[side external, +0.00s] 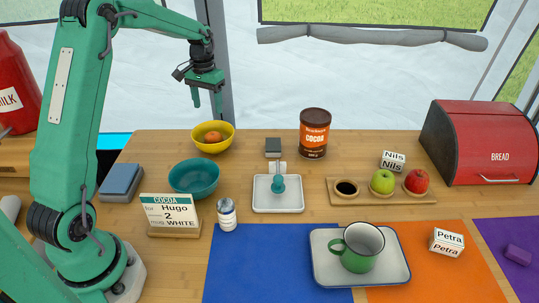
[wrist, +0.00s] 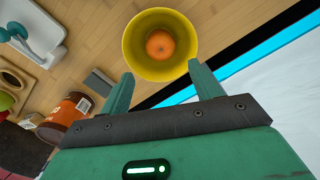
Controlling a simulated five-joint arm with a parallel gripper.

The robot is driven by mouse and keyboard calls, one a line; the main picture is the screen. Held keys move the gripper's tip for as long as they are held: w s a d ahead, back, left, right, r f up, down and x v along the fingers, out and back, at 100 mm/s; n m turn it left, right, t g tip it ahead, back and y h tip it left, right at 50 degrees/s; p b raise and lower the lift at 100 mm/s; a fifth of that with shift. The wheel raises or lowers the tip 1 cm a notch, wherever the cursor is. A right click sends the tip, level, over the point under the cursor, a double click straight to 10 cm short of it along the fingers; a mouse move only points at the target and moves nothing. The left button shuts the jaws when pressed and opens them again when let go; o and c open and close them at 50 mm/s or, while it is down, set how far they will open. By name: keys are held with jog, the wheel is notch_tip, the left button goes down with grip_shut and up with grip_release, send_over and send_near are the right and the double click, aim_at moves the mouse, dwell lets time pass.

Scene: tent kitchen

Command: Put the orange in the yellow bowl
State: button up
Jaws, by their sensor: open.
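The yellow bowl (side external: 213,145) stands near the back edge of the wooden table, left of centre. The orange (side external: 213,136) lies inside it. In the wrist view the orange (wrist: 160,44) rests inside the yellow bowl (wrist: 186,71), close to the bowl's middle. My gripper (side external: 207,101) is open and empty, above the bowl and apart from it. In the wrist view my gripper's two fingers (wrist: 163,92) are spread apart, with nothing between them.
A teal bowl (side external: 194,178) stands in front of the yellow bowl. A cocoa tin (side external: 314,134), a grey block (side external: 273,147) and a white tray (side external: 292,207) are to the right. A wooden holder (side external: 400,199) carries an apple (side external: 382,181). The blue mat (side external: 255,268) has free room.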

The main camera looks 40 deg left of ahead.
jog(key=shift+d+r, duration=0.1)
jog(key=s+d+r+m+t, duration=0.1)
jog(key=s+d+r, duration=0.4)
jog(key=d+r, duration=0.15)
jog(key=s+d+r+m+t, duration=0.1)
jog(key=s+d+r+t, duration=0.1)
jog(key=s+d+r, duration=0.4)
jog(key=s+d+f+m+t, duration=0.1)
jog(key=s+d+f+t, duration=0.1)
jog(key=s+d, duration=0.8)
jog(key=s, duration=0.2)
jog(key=shift+s+m+t, duration=0.3)
jog(key=shift+s+m, duration=0.1)
